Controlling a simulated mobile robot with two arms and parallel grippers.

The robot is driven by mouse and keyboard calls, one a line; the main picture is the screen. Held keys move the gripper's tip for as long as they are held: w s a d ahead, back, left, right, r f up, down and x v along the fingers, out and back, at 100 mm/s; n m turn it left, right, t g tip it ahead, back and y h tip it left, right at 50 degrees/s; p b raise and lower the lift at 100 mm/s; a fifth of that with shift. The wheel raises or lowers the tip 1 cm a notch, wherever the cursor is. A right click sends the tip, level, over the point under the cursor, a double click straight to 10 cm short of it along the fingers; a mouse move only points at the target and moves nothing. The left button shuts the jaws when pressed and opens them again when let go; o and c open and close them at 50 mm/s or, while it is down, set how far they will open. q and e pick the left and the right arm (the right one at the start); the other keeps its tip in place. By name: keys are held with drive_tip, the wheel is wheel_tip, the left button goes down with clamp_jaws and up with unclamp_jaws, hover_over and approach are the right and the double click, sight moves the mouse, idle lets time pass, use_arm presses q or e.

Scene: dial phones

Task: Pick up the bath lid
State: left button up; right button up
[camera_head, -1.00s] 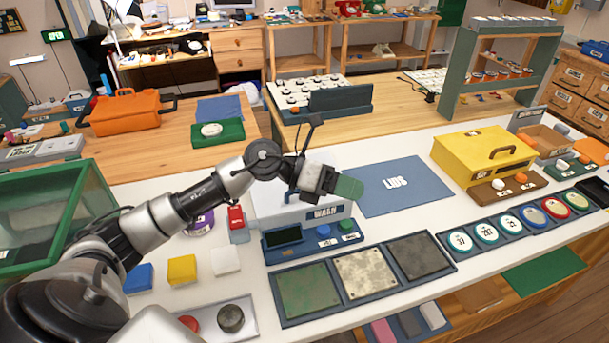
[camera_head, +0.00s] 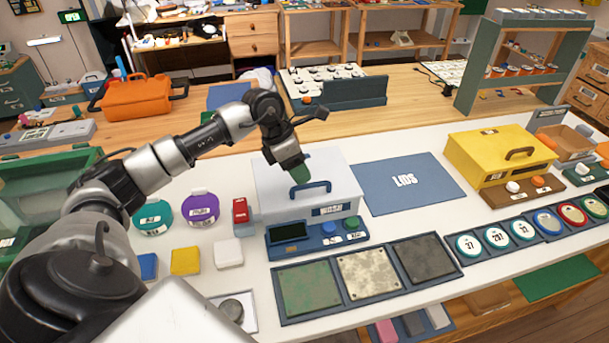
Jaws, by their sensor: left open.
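The bath lid (camera_head: 335,172) is a pale grey cover with a blue arched handle (camera_head: 311,187). It sits on the wash unit (camera_head: 317,240), which has a dark display and blue and green buttons along its front. My left gripper (camera_head: 301,177) points down over the lid, just behind and left of the handle. Its green fingertips are close to the lid top, and I cannot tell whether they touch it. The gripper is open and does not hold the handle. The lid's back left part is hidden by it. My right gripper is out of view.
A flat blue mat marked LIDS (camera_head: 408,183) lies clear to the right of the bath. A yellow box (camera_head: 495,160) stands beyond it. Three square plates in a dark tray (camera_head: 368,276) lie in front. Purple (camera_head: 201,209) and teal (camera_head: 152,217) round containers stand left.

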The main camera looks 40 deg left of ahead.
use_arm(q)
drive_tip(key=p+x, duration=0.1)
drive_tip(key=x, duration=0.3)
drive_tip(key=shift+f, duration=0.45)
drive_tip(key=shift+r, duration=0.1)
clamp_jaws()
